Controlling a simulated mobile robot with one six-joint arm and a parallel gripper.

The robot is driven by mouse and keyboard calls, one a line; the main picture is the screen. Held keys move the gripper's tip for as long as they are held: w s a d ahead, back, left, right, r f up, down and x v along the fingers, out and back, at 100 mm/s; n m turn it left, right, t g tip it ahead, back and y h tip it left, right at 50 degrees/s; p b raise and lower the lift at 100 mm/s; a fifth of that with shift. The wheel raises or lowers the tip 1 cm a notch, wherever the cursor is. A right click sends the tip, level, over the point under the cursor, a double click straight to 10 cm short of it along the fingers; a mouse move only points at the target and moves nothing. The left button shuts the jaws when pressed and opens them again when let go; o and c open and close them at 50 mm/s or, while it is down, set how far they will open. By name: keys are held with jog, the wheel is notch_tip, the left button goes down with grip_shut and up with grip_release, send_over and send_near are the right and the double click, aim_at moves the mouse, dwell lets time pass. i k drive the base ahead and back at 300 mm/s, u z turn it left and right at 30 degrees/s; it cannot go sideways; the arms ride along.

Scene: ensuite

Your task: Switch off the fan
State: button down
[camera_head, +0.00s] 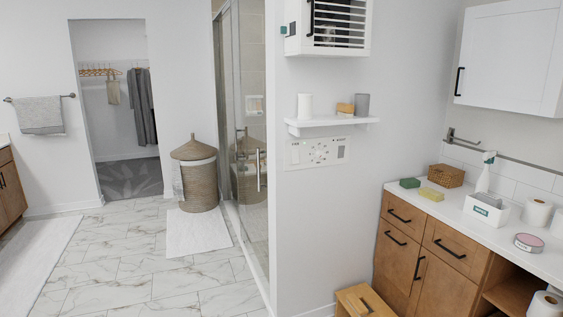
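A pale control panel (318,152) is fixed to the white wall, just below a small shelf. It has a round dial-like part in the middle and small switch-like parts on either side. The markings and switch positions are too small to read. I cannot pick out a fan for certain. My gripper is not in view.
The wall shelf (332,122) holds small items above the panel. A slatted white cabinet (335,28) hangs higher. A wooden stool (364,301) stands below, left of the wooden vanity (428,245). The marble floor is open left of the glass shower door (246,160).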

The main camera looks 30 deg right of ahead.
aim_at(294, 153)
jog(key=u, duration=0.3)
jog(key=i, duration=1.5)
jog(key=z, duration=0.45)
